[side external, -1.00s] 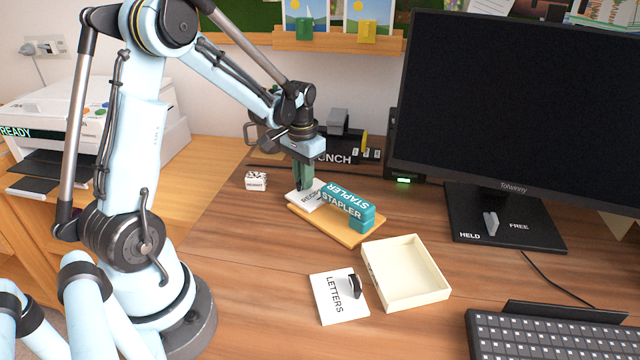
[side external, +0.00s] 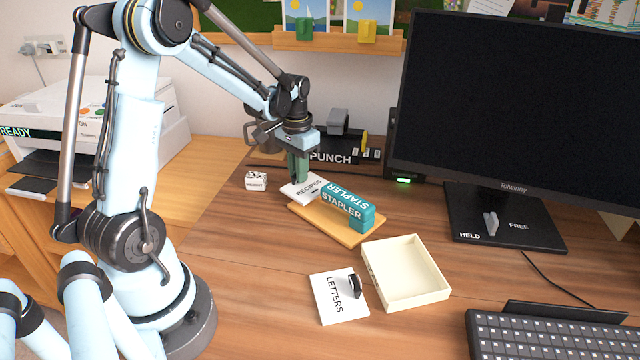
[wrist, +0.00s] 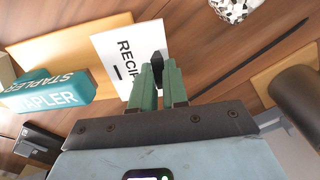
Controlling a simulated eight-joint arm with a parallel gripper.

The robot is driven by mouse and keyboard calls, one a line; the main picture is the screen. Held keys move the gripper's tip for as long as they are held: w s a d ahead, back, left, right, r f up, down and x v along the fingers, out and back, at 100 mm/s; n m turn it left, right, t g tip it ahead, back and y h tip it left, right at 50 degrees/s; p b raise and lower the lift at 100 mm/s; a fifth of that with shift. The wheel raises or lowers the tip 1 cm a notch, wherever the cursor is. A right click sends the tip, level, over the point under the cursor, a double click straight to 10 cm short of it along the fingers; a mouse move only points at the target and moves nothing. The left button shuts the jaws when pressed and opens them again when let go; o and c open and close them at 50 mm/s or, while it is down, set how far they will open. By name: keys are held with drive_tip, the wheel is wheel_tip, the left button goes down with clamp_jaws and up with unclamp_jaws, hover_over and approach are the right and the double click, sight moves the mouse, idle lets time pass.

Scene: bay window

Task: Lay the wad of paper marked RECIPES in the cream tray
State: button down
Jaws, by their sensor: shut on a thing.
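The wad of paper marked RECIPES (side external: 310,187) is white and lies flat-looking at the stapler's far left end; the wrist view shows it (wrist: 110,42) with a black tab (wrist: 157,58) at its edge. My gripper (side external: 299,179) points down at the wad's far edge. Its green fingers (wrist: 159,82) are shut on the wad at the black tab. I cannot tell whether the wad is lifted clear. The cream tray (side external: 446,292) is open-topped and empty, on the desk in front, right of the LETTERS wad.
A teal stapler (side external: 346,204) on a wooden base (side external: 318,226) stands between the wad and the tray. A LETTERS wad (side external: 328,306) lies left of the tray. A small patterned block (side external: 256,180), a punch (side external: 335,146) and a monitor (side external: 500,110) stand around.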

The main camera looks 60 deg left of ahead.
drive_tip(key=shift+r, duration=2.5)
drive_tip(key=shift+m, duration=0.6)
drive_tip(key=d+r, duration=0.1)
drive_tip(key=d, duration=0.2)
drive_tip(key=d+r, duration=0.2)
drive_tip(key=d, duration=0.1)
drive_tip(key=d+r, duration=0.2)
drive_tip(key=d, duration=0.2)
drive_tip(key=shift+w, duration=0.15)
drive_tip(key=s+d+r+m, duration=0.1)
drive_tip(key=s+d+r, duration=0.2)
drive_tip(key=d, duration=0.6)
drive_tip(key=shift+r, duration=0.75)
drive_tip(key=w+d+f+n, duration=0.1)
drive_tip(key=d+n, duration=0.5)
drive_tip(key=w+d+f+n, duration=0.1)
drive_tip(key=w+d+n, duration=0.1)
drive_tip(key=d+n, duration=0.4)
drive_tip(key=shift+f+n, duration=0.3)
drive_tip(key=shift+n, duration=0.5)
